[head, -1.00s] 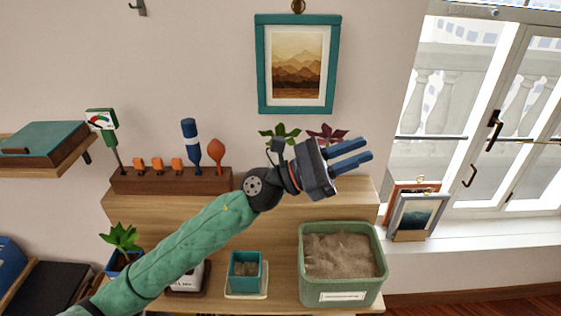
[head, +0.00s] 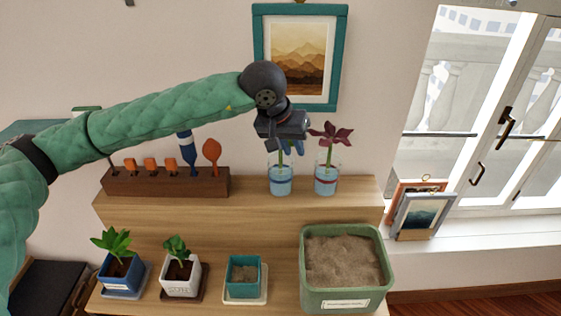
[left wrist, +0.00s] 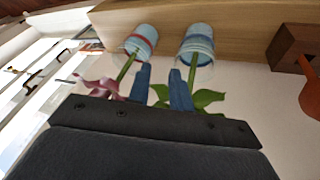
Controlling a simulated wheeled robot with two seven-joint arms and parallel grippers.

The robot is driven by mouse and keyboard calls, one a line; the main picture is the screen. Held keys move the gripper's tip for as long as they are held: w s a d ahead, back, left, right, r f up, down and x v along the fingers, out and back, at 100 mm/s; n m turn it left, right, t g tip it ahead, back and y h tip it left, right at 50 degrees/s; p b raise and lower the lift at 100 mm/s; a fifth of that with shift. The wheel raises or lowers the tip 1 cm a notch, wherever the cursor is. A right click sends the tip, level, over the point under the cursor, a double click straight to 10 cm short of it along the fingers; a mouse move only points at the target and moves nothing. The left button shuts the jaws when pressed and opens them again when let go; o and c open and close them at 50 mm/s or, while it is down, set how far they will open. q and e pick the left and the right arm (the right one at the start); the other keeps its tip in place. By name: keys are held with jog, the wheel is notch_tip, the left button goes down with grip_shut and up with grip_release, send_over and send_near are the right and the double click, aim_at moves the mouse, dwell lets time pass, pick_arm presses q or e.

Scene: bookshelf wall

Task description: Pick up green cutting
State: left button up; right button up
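The green cutting (head: 284,158) stands in a clear glass of water with a blue band (head: 281,184) on the upper shelf. My left gripper (head: 290,147) is right above this glass, pointing down and covering most of the leaves. In the left wrist view, its two blue fingers (left wrist: 161,76) are apart. The green cutting's leaves (left wrist: 208,97) show beside and between the fingers, and its stem lies close to the right finger. I cannot tell whether the stem is between them. The glass also shows in the left wrist view (left wrist: 198,44). My right gripper is out of view.
A dark red cutting (head: 331,133) stands in a red-banded glass (head: 326,180) close on the right. A wooden tool rack (head: 165,182) is on the left. Below are potted plants, a teal pot (head: 244,262) and a green sand bin (head: 342,300). A framed picture (head: 258,60) hangs behind.

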aim_at(280, 151)
pick_arm(q)
jog(key=w+a+r+t+y, duration=0.1)
jog(key=w+a+r+y, duration=0.1)
jog(key=w+a, duration=0.15)
jog(key=p+x, duration=0.1)
jog(key=x, duration=0.1)
jog(key=p+x, duration=0.2)
jog(key=x, duration=0.1)
jog(key=p+x, duration=0.2)
jog(key=x, duration=0.1)
jog(key=shift+s+a+f, duration=0.2)
jog(key=shift+s+a, duration=0.05)
jog(key=shift+s, duration=0.1)
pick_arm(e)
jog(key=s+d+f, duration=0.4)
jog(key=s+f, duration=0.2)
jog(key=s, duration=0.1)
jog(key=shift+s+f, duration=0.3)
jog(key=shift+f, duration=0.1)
pick_arm(q)
grip_shut()
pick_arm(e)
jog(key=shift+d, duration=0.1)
